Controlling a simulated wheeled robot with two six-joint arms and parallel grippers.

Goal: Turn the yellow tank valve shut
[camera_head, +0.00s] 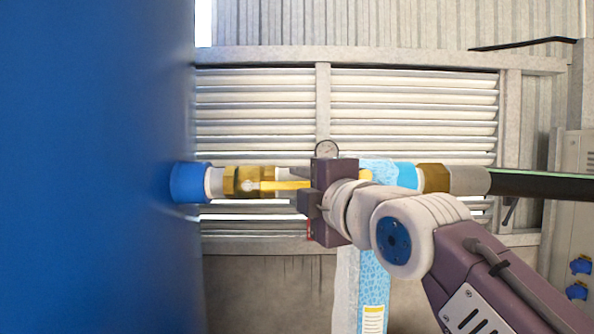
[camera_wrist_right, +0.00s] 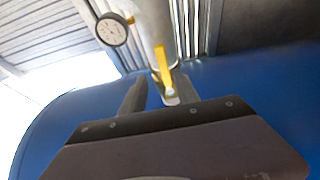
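The yellow valve lever (camera_head: 285,185) runs along the pipe from the brass valve body (camera_head: 232,182), beside the blue tank (camera_head: 100,170). Its far part passes behind my right gripper (camera_head: 309,198), and a bit of yellow shows past the gripper. In the right wrist view the lever (camera_wrist_right: 163,65) lies along the pipe, between the two fingers of my right gripper (camera_wrist_right: 160,88). The fingers stand apart, with a gap visible around the lever. Contact cannot be made out. My left gripper is not in view.
A round pressure gauge (camera_head: 326,149) stands on the pipe just above my right gripper; it also shows in the right wrist view (camera_wrist_right: 112,30). A light blue pipe piece (camera_head: 385,171) and a dark hose (camera_head: 540,185) continue right. A louvred wall (camera_head: 410,110) is behind.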

